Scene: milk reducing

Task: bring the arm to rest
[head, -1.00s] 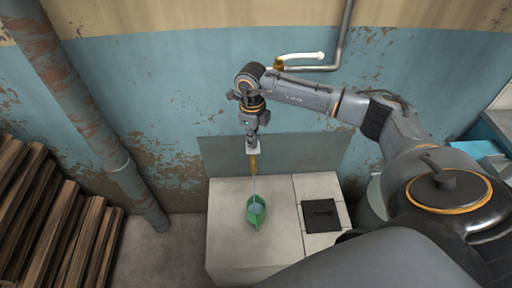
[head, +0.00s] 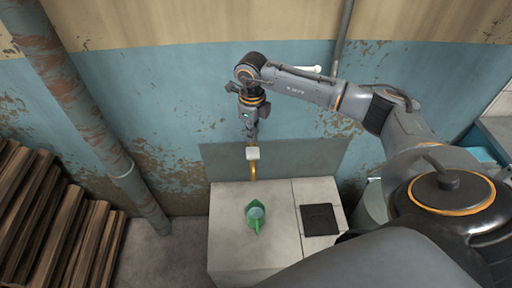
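My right arm reaches in from the right, and its gripper (head: 250,135) points down just above the white tap top with its brass spout (head: 253,168). The fingers are small and dark here, and I cannot tell whether they are open or shut. A green watering can or jug (head: 255,222) with a pale blue inside stands on the light counter (head: 232,250), below and in front of the spout. No water stream shows between spout and can. My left gripper is not in view.
A dark square plate (head: 319,220) lies on the counter's right part. A blue peeling wall (head: 200,100) stands close behind. A rusty pipe (head: 85,115) and stacked wooden slats (head: 50,215) are at the left. A pale container (head: 374,205) stands at the right, partly behind my arm.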

